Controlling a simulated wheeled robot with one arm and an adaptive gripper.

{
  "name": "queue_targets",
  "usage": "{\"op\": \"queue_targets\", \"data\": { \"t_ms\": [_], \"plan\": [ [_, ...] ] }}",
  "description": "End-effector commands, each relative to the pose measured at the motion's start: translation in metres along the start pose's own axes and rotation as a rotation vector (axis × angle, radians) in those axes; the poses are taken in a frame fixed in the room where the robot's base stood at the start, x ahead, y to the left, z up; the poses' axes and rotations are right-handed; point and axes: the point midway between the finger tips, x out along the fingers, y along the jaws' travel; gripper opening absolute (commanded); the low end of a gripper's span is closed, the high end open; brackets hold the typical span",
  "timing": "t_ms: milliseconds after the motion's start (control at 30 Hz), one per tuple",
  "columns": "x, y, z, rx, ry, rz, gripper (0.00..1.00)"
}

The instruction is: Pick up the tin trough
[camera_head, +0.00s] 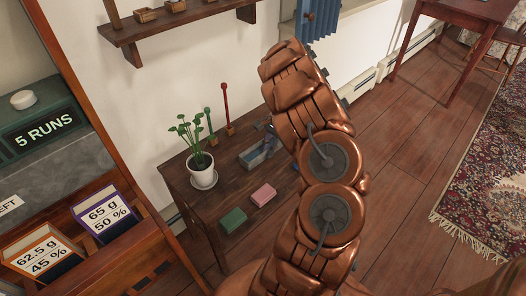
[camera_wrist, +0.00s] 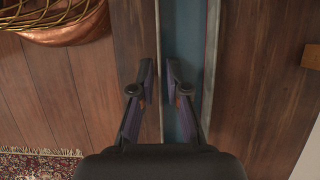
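The tin trough (camera_head: 251,158) is a long grey metal channel on the small dark wooden table, partly hidden by my arm in the head view. In the wrist view the trough (camera_wrist: 184,40) runs up the picture, with pale rims and a blue-grey inside. My gripper (camera_wrist: 160,88) is open. Its left finger appears just left of the trough's left rim and its right finger over the inside. Nothing is clearly held, and I cannot tell whether the fingers touch it. In the head view my gripper (camera_head: 268,130) is small at the trough's far end.
A wall shelf (camera_head: 185,25) hangs above. Open floor and a rug (camera_head: 490,170) lie to the right.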

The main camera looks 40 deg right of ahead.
Motion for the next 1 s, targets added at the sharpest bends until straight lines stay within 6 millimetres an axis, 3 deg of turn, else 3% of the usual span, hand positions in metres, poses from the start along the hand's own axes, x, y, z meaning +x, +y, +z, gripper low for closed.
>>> {"op": "queue_targets", "data": {
  "t_ms": [100,733,1000],
  "plan": [
    [0.0,0.0,0.0,0.0,0.0,0.0,0.0],
    [-0.001,0.0,0.001,0.0,0.0,0.0,0.0],
    [-0.018,-0.001,0.008,-0.002,0.0,-0.001,0.0]
  ]
}}
